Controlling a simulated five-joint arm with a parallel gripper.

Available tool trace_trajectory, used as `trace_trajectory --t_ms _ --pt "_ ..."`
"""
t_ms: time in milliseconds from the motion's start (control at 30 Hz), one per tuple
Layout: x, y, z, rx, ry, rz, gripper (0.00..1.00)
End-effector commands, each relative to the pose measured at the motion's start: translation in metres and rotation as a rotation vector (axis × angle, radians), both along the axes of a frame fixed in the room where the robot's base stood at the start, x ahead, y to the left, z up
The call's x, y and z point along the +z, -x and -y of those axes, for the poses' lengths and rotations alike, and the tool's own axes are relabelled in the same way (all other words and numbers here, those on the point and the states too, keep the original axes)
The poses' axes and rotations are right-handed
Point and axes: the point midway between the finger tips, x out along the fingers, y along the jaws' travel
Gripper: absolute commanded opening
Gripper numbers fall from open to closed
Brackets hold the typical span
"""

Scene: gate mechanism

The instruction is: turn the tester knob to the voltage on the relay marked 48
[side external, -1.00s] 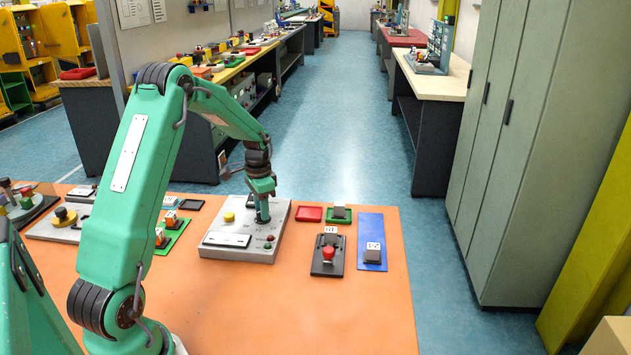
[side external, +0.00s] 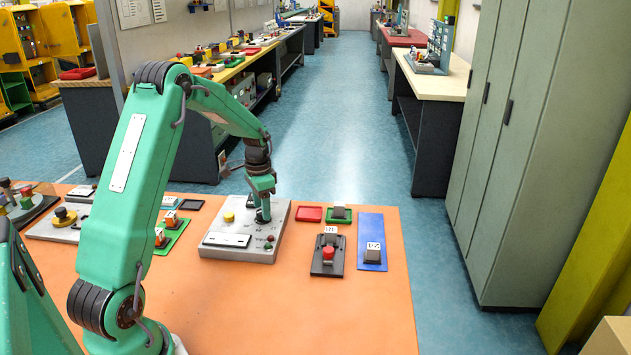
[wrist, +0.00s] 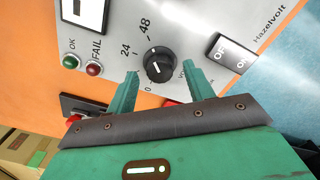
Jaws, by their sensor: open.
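The tester (side external: 225,252) is a grey box on the orange table, with a yellow button on top. Its black knob (wrist: 158,64) shows in the wrist view with a light pointer line, beside printed marks 0, 24 and 48. The pointer's exact setting is hard to tell. My gripper (wrist: 160,69) is open, with one finger on each side of the knob and gaps visible. In the side view my gripper (side external: 262,215) is low over the tester and hides the knob. A relay (side external: 373,252) sits on a blue mat to the right; its marking is too small to read.
A black stand (side external: 328,262) with a red button is right of the tester. A red tray (side external: 309,214) and a green mat with a grey block (side external: 339,213) lie behind it. The wrist view shows an OFF/ON switch (wrist: 229,52) and OK and FAIL lamps.

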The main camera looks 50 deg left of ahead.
Motion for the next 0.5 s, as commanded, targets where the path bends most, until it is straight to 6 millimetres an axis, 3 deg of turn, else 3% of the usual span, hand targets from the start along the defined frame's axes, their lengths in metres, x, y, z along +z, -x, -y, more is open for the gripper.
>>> trace_trajectory --t_ms 500 --pt "0.062 -0.001 0.000 -0.001 -0.002 0.002 0.52"
